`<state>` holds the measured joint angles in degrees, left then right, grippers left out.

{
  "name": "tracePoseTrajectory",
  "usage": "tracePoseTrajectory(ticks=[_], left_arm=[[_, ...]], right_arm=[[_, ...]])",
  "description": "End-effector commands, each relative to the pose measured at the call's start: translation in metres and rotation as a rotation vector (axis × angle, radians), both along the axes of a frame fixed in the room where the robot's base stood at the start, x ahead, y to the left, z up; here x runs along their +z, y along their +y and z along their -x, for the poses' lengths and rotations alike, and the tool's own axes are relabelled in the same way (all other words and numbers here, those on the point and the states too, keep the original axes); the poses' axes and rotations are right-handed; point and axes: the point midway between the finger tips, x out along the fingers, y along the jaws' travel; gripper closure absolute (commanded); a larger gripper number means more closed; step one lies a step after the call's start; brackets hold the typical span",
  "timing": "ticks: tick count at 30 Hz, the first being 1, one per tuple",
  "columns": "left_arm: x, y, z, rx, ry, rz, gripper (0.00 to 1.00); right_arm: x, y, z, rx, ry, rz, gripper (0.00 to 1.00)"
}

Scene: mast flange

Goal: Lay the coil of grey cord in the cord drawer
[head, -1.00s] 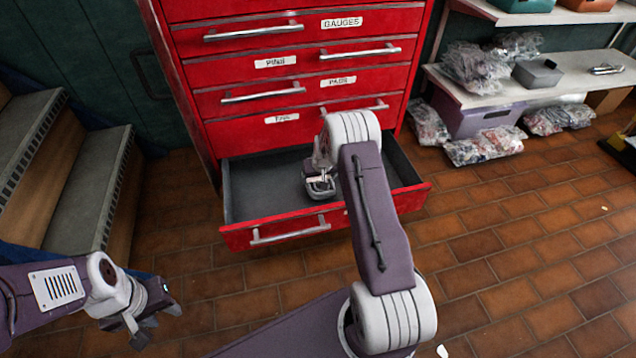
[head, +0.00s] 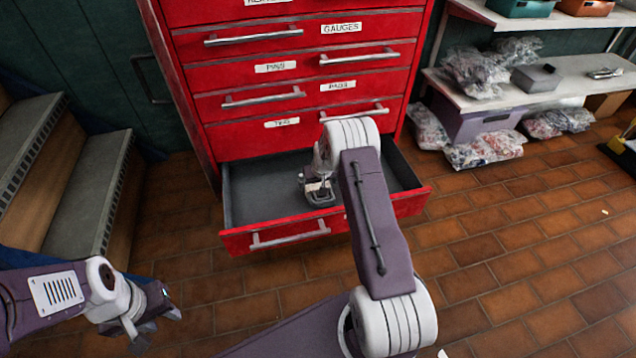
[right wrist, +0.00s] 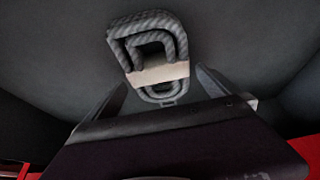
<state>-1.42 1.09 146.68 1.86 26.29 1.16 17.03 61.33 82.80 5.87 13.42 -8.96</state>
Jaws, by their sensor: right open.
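The coil of grey cord (right wrist: 147,45), with a pale band round it, lies on a dark grey surface in the right wrist view. The open bottom drawer (head: 258,195) of the red cabinet has a dark grey inside; I cannot read a label on its front. My right gripper (head: 318,196) is down inside this drawer in the head view. Its jaws (right wrist: 160,92) are open, with the coil just beyond and partly between the fingertips, not gripped. My left gripper (head: 158,327) is open and empty above the floor at lower left.
Shut drawers with bar handles (head: 263,97) rise above the open one. Grey-topped steps (head: 85,190) stand at left. Shelves (head: 560,72) with bags and bins stand at right. The brick-coloured tile floor (head: 510,265) is clear at right front.

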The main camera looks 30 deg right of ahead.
Motion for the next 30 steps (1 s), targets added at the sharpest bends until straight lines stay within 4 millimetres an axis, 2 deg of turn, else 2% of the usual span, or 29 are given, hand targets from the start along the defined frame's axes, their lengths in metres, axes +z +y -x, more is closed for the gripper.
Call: tracePoseTrajectory(ticks=[3,9,13,18,24,26,27,29,30], left_arm=[[0.012,0.000,0.000,0.000,0.000,0.000,0.64],[0.050,0.000,0.000,0.000,0.000,0.000,0.64],[0.066,0.000,0.000,0.000,0.000,0.000,0.64],[0.074,0.000,0.000,0.000,0.000,0.000,0.64],[0.074,0.000,0.000,0.000,0.000,0.000,0.64],[0.074,0.000,0.000,0.000,0.000,0.000,0.64],[0.074,0.000,0.000,0.000,0.000,0.000,0.64],[0.074,0.000,0.000,0.000,0.000,0.000,0.64],[0.074,0.000,0.000,0.000,0.000,0.000,0.64]], right_arm=[[0.022,0.000,0.000,0.000,-0.003,0.001,0.00],[0.076,0.005,0.022,0.000,-0.001,0.000,0.00],[0.103,0.008,0.033,0.000,-0.002,0.000,0.00],[0.120,0.010,0.043,0.000,0.000,0.000,0.00],[0.124,0.013,0.046,0.002,0.001,0.000,0.00],[0.134,0.025,0.053,0.017,0.012,-0.007,0.00],[0.146,0.040,0.064,0.036,0.028,-0.015,0.00],[0.168,0.069,0.092,0.071,0.065,-0.031,0.00],[0.182,0.089,0.116,0.096,0.095,-0.041,0.00]])
